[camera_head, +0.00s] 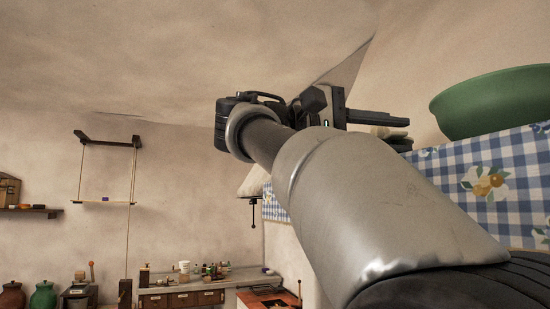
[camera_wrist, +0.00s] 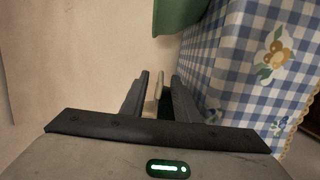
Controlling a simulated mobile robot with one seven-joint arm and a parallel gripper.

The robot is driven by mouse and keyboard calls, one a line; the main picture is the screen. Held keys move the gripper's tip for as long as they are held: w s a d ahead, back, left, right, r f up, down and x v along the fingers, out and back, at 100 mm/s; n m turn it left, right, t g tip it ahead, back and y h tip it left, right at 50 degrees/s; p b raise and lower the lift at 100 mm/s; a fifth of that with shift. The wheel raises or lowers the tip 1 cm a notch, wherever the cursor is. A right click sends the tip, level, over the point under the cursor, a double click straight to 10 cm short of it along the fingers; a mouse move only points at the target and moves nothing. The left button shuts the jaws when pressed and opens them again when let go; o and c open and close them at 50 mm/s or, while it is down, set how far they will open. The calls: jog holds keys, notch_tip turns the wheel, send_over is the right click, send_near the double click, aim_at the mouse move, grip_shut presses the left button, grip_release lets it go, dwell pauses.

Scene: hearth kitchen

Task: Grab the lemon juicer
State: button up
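My gripper (camera_head: 385,120) is raised high at the shelf edge, left of the green bowl. In the wrist view its two dark fingers (camera_wrist: 160,92) are spread with a gap between them. A small pale object (camera_wrist: 158,84) shows in that gap, mostly hidden by the fingers; it may be the lemon juicer. In the head view a pale rounded thing (camera_head: 388,132) shows just below the fingers, at the end of the cloth-covered shelf. I cannot tell whether the fingers touch it.
A large green bowl (camera_head: 492,103) stands close by on the right, above a blue-white checked cloth (camera_head: 450,168); both also show in the wrist view. A hanging wooden rack (camera_head: 104,202) and a counter with drawers (camera_head: 200,284) are farther back on the left.

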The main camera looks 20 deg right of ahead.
grip_shut()
